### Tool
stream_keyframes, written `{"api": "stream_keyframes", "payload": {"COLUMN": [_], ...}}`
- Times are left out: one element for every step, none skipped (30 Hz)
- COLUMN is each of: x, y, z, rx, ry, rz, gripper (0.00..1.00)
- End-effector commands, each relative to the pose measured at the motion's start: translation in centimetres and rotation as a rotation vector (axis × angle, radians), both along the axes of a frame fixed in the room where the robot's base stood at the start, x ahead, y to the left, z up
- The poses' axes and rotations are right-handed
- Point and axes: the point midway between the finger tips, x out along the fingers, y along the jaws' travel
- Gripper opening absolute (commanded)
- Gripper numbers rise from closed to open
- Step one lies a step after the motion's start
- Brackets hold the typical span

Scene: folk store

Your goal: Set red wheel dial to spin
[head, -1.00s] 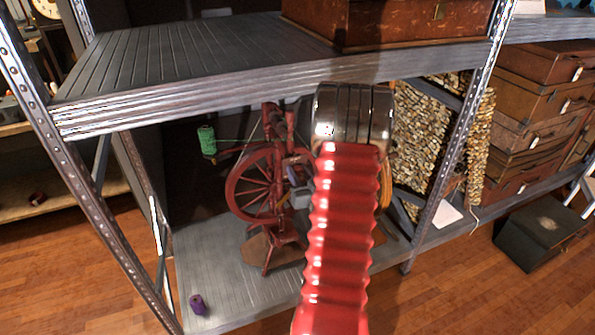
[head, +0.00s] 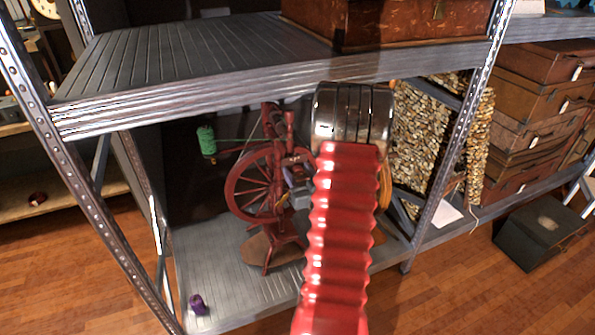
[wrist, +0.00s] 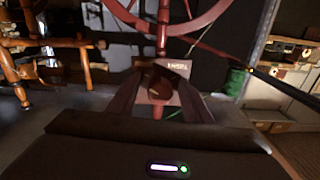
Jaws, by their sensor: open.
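The red spinning wheel (head: 240,205) with thin spokes stands on the lower grey shelf in the head view. Its lower rim and a red post also show at the top of the wrist view (wrist: 164,40). My gripper (wrist: 158,82) is open, its dark fingers pointing toward the post below the wheel rim. A small plate with blurred lettering (wrist: 178,66) shows near the fingertips. In the head view my gripper (head: 300,196) is a small grey shape at the wheel's right side, partly hidden by my red arm. Whether it touches the wheel I cannot tell.
The upper grey shelf (head: 160,65) lies above the wheel, with metal uprights at both sides. A green spool (head: 206,140) hangs at the left with thread running to the wheel. A purple spool (head: 197,304) stands on the lower shelf's front, where there is free room.

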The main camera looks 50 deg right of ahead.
Motion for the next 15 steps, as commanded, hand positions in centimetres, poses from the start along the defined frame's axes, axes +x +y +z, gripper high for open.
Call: {"api": "stream_keyframes", "payload": {"x": [-0.1, -0.2, -0.3, -0.5, -0.7, -1.0, -1.3, -1.6, -2.1, -2.5, -2.9, -3.5, -4.0, -4.4, -5.0], "y": [0.0, 0.1, 0.2, 0.2, 0.3, 0.5, 0.7, 0.9, 1.2, 1.4, 1.6, 1.9, 2.2, 2.5, 2.8], "z": [0.0, 0.0, 0.0, 0.0, 0.0, 0.0, 0.0, 0.0, 0.0, 0.0, 0.0, 0.0, 0.0, -0.1, 0.0], "rx": [0.000, 0.000, 0.001, 0.001, 0.001, 0.001, 0.001, 0.001, 0.001, 0.001, 0.001, 0.001, 0.001, 0.002, 0.002], "ry": [0.000, 0.000, 0.001, 0.001, 0.000, 0.000, 0.000, 0.000, 0.000, 0.000, 0.001, 0.001, 0.001, 0.001, 0.001], "rz": [0.000, 0.000, -0.001, -0.001, -0.002, -0.002, -0.002, -0.002, -0.001, -0.002, -0.003, -0.003, -0.003, -0.003, -0.004], "gripper": [0.45, 0.45, 0.45, 0.45, 0.45, 0.45, 0.45, 0.45, 0.45, 0.45, 0.45, 0.45, 0.45, 0.45, 0.45]}}
